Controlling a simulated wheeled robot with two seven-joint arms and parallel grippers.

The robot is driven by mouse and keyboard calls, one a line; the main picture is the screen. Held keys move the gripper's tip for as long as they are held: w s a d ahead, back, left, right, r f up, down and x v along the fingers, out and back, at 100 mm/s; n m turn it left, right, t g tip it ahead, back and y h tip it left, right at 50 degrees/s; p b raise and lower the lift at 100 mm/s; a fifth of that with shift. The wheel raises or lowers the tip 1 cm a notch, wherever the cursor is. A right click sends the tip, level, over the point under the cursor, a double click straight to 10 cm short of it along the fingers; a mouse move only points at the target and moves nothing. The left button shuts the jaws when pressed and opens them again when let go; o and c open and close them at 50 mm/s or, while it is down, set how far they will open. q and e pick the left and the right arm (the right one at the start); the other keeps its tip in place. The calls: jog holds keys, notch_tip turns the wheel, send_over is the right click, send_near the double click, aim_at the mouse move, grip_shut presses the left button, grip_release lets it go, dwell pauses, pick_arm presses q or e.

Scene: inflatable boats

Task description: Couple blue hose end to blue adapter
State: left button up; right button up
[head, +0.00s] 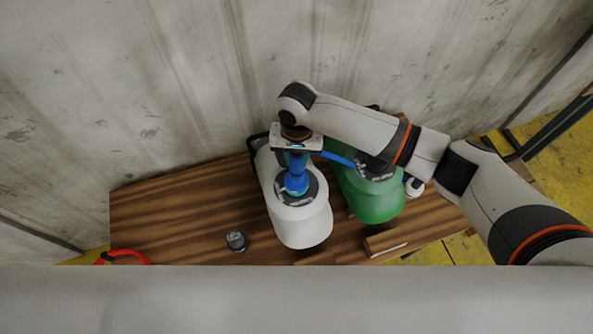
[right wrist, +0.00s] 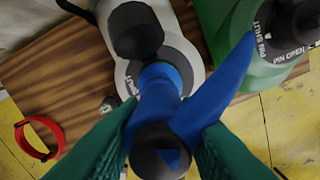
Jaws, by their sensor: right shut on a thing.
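My right gripper (head: 295,150) is above the white inflatable (head: 303,232) and shut on a blue branched hose end (right wrist: 165,110). The green fingers (right wrist: 165,150) pinch it from both sides, and one blue arm points to the right. The blue adapter (head: 297,186) sits on the round valve of the white inflatable; its blue ring (right wrist: 160,74) shows in the right wrist view beyond the hose end. The hose end lines up over the adapter, but I cannot tell if they touch or are joined. My left gripper is not in view.
A green inflatable (head: 372,208) with a dark valve stands close on the right. A dark cap (head: 237,241), a wooden block (head: 386,243) and a red ring (head: 123,257) lie around. The wooden table (head: 180,220) is mostly clear on the left. A wall rises behind.

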jog(key=shift+f, duration=0.45)
dwell(0.3)
jog(key=o, duration=1)
jog(key=shift+o, duration=0.2)
notch_tip(320, 180, up, 12)
jog(key=shift+r+b, duration=0.1)
jog(key=shift+b, duration=1.15)
